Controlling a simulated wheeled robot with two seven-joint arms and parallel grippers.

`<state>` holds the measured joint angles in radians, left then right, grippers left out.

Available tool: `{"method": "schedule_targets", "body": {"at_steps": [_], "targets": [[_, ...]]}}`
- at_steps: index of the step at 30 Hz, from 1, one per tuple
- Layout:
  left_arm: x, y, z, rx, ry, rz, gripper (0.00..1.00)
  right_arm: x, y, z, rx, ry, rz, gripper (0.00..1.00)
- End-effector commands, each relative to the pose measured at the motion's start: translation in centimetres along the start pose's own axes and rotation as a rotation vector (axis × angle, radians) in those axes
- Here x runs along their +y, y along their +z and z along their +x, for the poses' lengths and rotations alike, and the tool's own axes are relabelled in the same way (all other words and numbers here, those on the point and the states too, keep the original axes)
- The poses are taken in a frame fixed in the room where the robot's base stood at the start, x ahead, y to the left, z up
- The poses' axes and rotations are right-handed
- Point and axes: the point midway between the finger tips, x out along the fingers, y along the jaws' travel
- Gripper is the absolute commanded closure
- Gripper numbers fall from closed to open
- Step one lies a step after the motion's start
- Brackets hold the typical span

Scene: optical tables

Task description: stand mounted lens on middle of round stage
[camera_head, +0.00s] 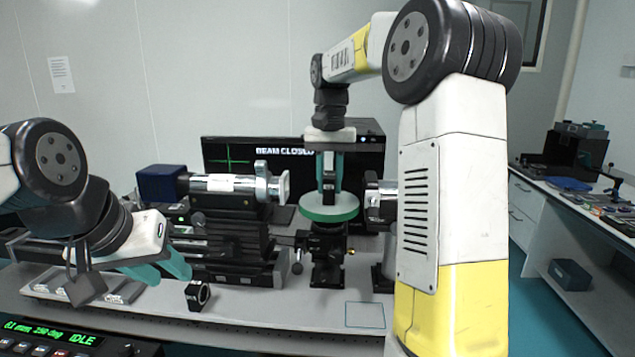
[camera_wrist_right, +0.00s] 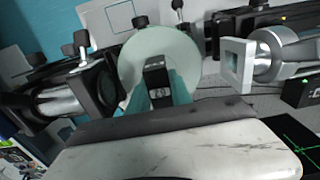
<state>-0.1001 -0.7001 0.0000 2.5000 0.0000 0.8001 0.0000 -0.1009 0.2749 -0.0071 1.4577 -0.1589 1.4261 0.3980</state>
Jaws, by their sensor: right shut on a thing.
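The round stage (camera_head: 341,213), a pale green disc on a dark post, stands between two silver-and-black instruments. My right gripper (camera_head: 329,198) points straight down over it, with its fingertips at or just above its top. It is shut on the small black mounted lens (camera_head: 328,181), which is upright between the teal fingers and partly hidden by them. In the right wrist view the mounted lens (camera_wrist_right: 157,70) appears in front of the pale disc (camera_wrist_right: 172,42). I cannot tell whether it touches the stage. My left gripper (camera_head: 163,268) is open and empty over the left of the table.
A small black ring mount (camera_head: 197,294) stands on the table near my left gripper. A silver barrel instrument (camera_head: 225,184) is left of the stage and another (camera_head: 376,200) right of it, both close. A monitor (camera_head: 225,155) reads "BEAM CLOSED". A square outline (camera_head: 365,315) marks clear table at front.

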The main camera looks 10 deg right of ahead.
Motion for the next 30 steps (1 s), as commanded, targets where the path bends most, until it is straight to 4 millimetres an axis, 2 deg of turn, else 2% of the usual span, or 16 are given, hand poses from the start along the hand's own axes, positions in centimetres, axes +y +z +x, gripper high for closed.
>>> {"method": "schedule_targets", "body": {"at_steps": [2,3,6,15,19,23,30], "targets": [[0.0,0.0,0.0,0.000,0.000,0.000,0.64,0.0,0.0,0.2,0.000,0.000,0.000,1.00],[0.0,0.0,0.0,0.000,0.000,0.000,0.64,0.0,0.0,0.3,-0.001,0.000,0.000,0.73],[0.0,0.0,0.0,0.000,0.000,0.000,0.64,0.0,0.0,0.3,0.000,0.000,0.000,0.53],[0.0,0.0,0.0,0.000,0.000,0.000,0.64,0.0,0.0,0.2,0.000,0.000,0.000,0.53],[0.0,0.0,0.0,0.000,0.000,0.000,0.64,-0.1,-0.1,-0.6,0.003,-0.001,0.000,0.53],[0.0,0.0,0.0,0.000,0.000,0.000,0.64,-0.1,-0.1,-2.7,0.004,-0.001,0.000,0.53],[0.0,0.0,0.0,0.000,0.000,0.000,0.64,-0.1,-0.1,-8.0,0.004,-0.002,0.001,0.53]]}}
